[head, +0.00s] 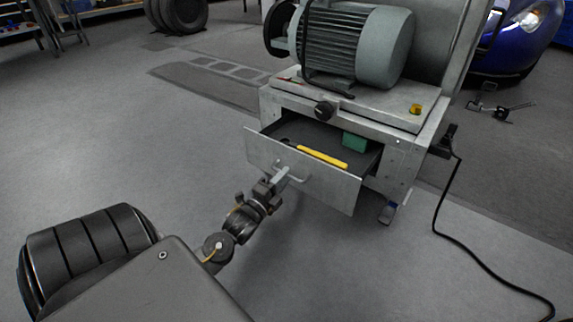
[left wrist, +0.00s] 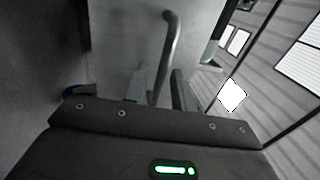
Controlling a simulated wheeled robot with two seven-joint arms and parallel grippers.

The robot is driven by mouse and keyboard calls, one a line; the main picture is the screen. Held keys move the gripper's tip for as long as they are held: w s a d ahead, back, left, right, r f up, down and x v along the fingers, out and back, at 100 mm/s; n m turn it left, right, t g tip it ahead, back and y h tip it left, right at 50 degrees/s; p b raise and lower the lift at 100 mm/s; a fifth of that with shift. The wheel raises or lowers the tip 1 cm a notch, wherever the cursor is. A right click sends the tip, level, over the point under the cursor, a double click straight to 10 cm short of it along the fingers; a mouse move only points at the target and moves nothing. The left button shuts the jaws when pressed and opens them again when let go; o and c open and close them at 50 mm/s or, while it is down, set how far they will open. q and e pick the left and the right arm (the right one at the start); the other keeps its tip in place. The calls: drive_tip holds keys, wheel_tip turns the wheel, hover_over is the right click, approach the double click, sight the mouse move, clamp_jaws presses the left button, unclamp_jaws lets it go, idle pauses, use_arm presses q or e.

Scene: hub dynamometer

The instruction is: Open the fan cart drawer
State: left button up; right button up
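The fan cart (head: 408,165) is a grey metal box on casters. Its drawer (head: 335,188) stands pulled out, with its dark inside showing. A yellow tool (head: 322,157) and a green block (head: 355,142) lie in it. The bar handle (head: 297,178) is on the drawer front. My left gripper (head: 279,179) is at the handle's left part. In the left wrist view the handle (left wrist: 167,55) runs between the fingers of my left gripper (left wrist: 158,90), which look closed around it. The exact finger contact is hard to see. My right gripper is not in view.
A black cable (head: 445,225) trails on the floor at right. A blue car (head: 510,40) stands behind. Floor left of the cart is clear.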

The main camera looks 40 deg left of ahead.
use_arm(q)
drive_tip(key=a+p+v, duration=0.1)
drive_tip(key=p+v, duration=0.2)
drive_tip(key=v, duration=0.6)
drive_tip(key=shift+d+p, duration=0.35)
drive_tip(key=shift+d, duration=0.05)
drive_tip(key=shift+r, duration=0.1)
